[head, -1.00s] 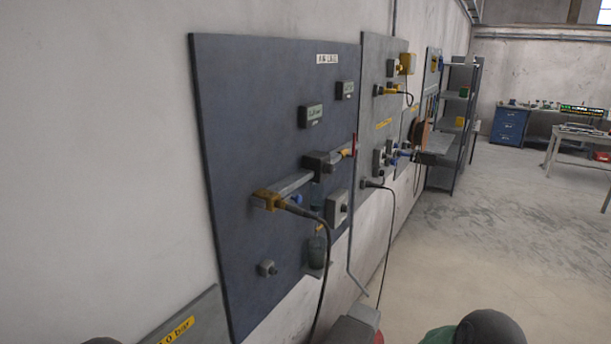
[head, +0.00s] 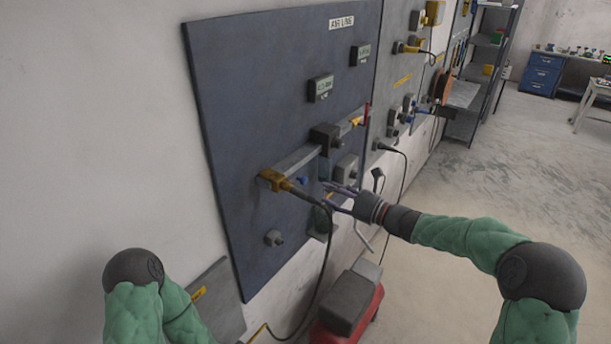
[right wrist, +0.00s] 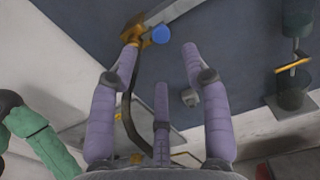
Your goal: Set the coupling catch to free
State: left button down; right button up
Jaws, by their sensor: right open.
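On the blue-grey air line board (head: 235,120), a brass-yellow coupling (head: 273,180) sits at the left end of a grey pipe (head: 300,160), with a black hose leaving it. A small blue knob (head: 302,181) is just right of the coupling, below the pipe; I cannot tell whether it is the catch. The right wrist view shows the coupling (right wrist: 133,28) and the round blue knob (right wrist: 160,34) beyond the fingers. My right gripper (head: 338,188) is open and empty in front of the board, right of the knob; its spread purple fingers (right wrist: 161,52) touch nothing visible. My left gripper is out of view.
A grey valve box (head: 326,137) sits on the pipe, with a red lever (head: 366,114) at its right. A dark cylinder (head: 322,218) hangs lower. A red and grey machine (head: 348,305) stands on the floor. Open floor (head: 480,190) lies right.

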aim_at(305, 181)
jog(key=p+x, duration=0.1)
jog(key=x, duration=0.9)
jog(key=shift+a+f+p, duration=0.1)
jog(key=shift+p, duration=0.2)
